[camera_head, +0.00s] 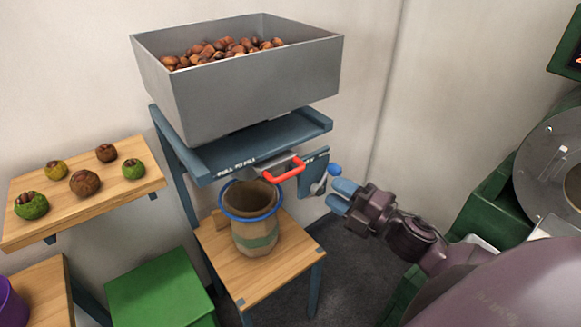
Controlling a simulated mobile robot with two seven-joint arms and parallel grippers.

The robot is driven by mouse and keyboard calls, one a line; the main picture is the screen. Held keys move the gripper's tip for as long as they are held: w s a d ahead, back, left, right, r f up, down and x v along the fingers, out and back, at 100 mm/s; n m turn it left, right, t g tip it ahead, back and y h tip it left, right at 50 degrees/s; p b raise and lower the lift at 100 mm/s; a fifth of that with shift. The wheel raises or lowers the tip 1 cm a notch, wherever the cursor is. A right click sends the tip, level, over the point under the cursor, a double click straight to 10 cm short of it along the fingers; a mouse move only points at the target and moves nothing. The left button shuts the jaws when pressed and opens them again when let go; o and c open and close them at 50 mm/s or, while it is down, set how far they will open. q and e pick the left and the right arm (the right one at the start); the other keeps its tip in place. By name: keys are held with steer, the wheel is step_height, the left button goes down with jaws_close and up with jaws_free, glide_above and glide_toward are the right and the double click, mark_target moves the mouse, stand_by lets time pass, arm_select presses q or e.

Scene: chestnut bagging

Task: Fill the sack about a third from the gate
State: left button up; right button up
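The sack (248,236) is tan with a green band and a blue rim. It stands upright, mouth up, on a low wooden stand under the hopper's front; its inside looks dark and I cannot tell whether it holds anything. The gate's red handle (284,172) sits just above and right of the sack's mouth, below "PULL TO FILL" lettering. A blue-knobbed lever (334,170) is at the right of the gate. My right gripper (341,195), with blue fingertips, is open and empty just below and right of that knob. My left gripper is out of view.
A grey hopper (250,85) holds many chestnuts (225,50). A wooden shelf (90,213) at left carries several chestnuts and green husks. A green box (160,290) stands below. A green machine (490,215) with a round drum is at right. Dark floor shows between stand and machine.

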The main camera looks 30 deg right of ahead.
mark_target(289, 172)
steer(key=w+a+n, duration=0.1)
steer(key=w+a, duration=0.1)
steer(key=w+a+r+n+y+p, duration=0.1)
steer(key=w+a, duration=0.1)
steer(key=w, duration=0.1)
steer(key=w+a+r+n+y+p, duration=0.1)
steer(key=w+a, duration=0.1)
steer(key=w, duration=0.1)
steer(key=shift+w+a+r+g, duration=0.1)
steer(key=shift+w+a+g, duration=0.05)
steer(key=shift+a+g, duration=0.2)
steer(key=shift+w, duration=0.15)
steer(key=c, duration=0.7)
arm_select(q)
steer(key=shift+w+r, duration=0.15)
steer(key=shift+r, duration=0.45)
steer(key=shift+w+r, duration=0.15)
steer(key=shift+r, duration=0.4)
arm_select(e)
jaws_close()
